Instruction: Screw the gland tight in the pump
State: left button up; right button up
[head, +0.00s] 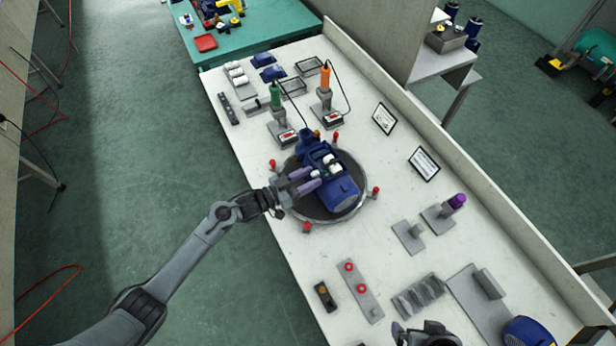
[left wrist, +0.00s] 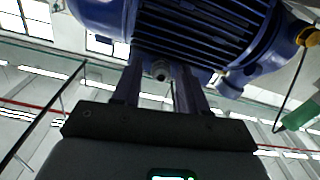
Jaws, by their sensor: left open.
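The blue pump (head: 340,193) with its finned motor lies on a dark round turntable (head: 318,214) on the bench. Its finned body (left wrist: 205,30) fills the top of the left wrist view. My left gripper (head: 306,181) is open at the pump's left side. In the left wrist view its two purple-grey fingers (left wrist: 158,88) reach up towards the pump body. A small dark round fitting (left wrist: 160,70), possibly the gland, shows between the fingers, with a gap on each side.
Several red knobs stand around the turntable, one (head: 307,227) near my left gripper. A green-handled tool (head: 276,97) and an orange-handled tool (head: 325,78) stand behind the pump. A purple-topped part (head: 457,201) and grey fixtures (head: 418,297) occupy the right side.

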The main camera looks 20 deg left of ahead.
pick_arm(q)
jog(key=shift+r+n+p, duration=0.2)
jog(key=shift+n+p, duration=0.35)
jog(key=shift+n, duration=0.55)
jog(key=shift+f+n, duration=0.1)
jog(key=shift+n, duration=0.2)
jog(key=shift+f, duration=0.1)
jog(key=shift+r+n+p, duration=0.2)
jog(key=shift+n+p, duration=0.2)
jog(key=shift+n, duration=0.1)
jog(key=shift+f, duration=0.2)
